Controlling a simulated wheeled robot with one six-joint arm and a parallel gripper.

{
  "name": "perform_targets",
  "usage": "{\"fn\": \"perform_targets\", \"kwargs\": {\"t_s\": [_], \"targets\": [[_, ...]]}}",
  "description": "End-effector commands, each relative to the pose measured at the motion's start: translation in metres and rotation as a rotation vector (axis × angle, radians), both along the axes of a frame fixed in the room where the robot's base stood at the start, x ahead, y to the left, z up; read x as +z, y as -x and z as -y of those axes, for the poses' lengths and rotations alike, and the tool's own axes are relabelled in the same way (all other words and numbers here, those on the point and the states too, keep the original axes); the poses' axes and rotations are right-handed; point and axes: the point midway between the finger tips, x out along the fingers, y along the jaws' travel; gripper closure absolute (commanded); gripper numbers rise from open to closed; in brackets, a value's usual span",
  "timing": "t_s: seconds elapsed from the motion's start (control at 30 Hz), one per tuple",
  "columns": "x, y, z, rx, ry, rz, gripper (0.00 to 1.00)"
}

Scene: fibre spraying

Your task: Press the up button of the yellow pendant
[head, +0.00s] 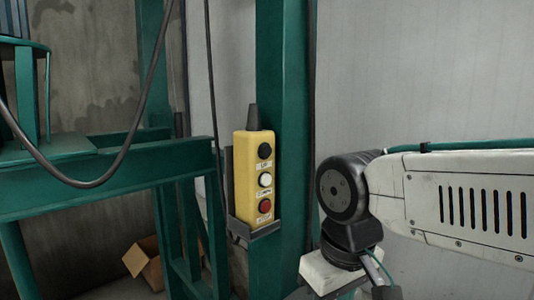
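The yellow pendant (242,189) stands upright in a dark holder (254,232) on a green steel post. Its front carries a black button (265,150) at the top, a white button (265,180) in the middle and a red button (264,206) at the bottom. A small label sits under each button, too small to read surely. My arm comes in from the right, with its wrist to the right of the pendant and apart from it. The fingers of my gripper are not visible; the wrist's lower part runs out of the bottom edge.
The green post (283,80) stands behind the pendant. A green frame (120,165) fills the left side, with a dark cable (130,135) hanging in a loop before it. An open cardboard box (147,264) lies on the floor. Free space lies between pendant and wrist.

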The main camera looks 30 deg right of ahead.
Motion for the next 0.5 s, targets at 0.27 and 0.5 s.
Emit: {"fn": "perform_targets", "kwargs": {"t_s": [0.27,0.5], "targets": [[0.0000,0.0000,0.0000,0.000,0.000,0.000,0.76],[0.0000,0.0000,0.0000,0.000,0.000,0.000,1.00]]}}
